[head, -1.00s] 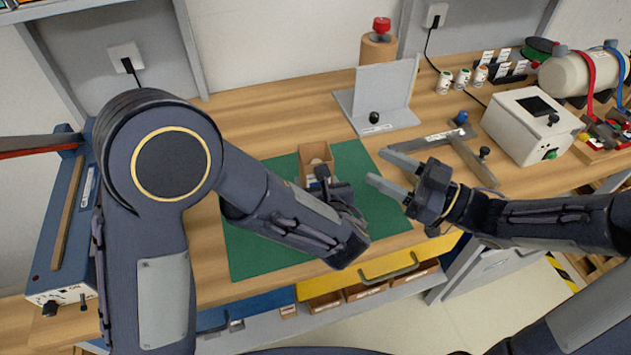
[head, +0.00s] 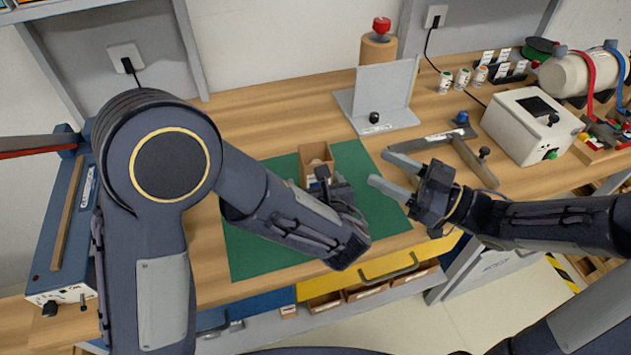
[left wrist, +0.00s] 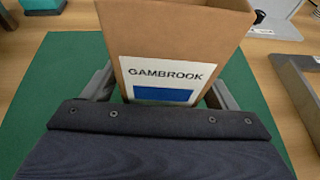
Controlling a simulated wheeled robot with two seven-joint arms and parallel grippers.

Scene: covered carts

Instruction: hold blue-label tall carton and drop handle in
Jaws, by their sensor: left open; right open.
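The tall carton (head: 314,151) is brown, open at the top, and stands on the green mat (head: 262,245). In the left wrist view the carton (left wrist: 180,38) shows a white label reading GAMBROOK with a blue block. My left gripper (left wrist: 160,92) is open, with one finger on each side of the carton; I cannot tell whether they touch it. In the head view my left gripper (head: 322,186) hides the carton's lower front. My right gripper (head: 379,168) is open and empty, to the right of the carton. I cannot pick out a handle.
A grey angle-shaped frame (head: 468,150) lies right of the mat. A grey upright plate on a base (head: 381,95) stands behind it. A white box device (head: 520,125) is at right, a blue device (head: 62,235) at left. Bare wood lies behind the mat.

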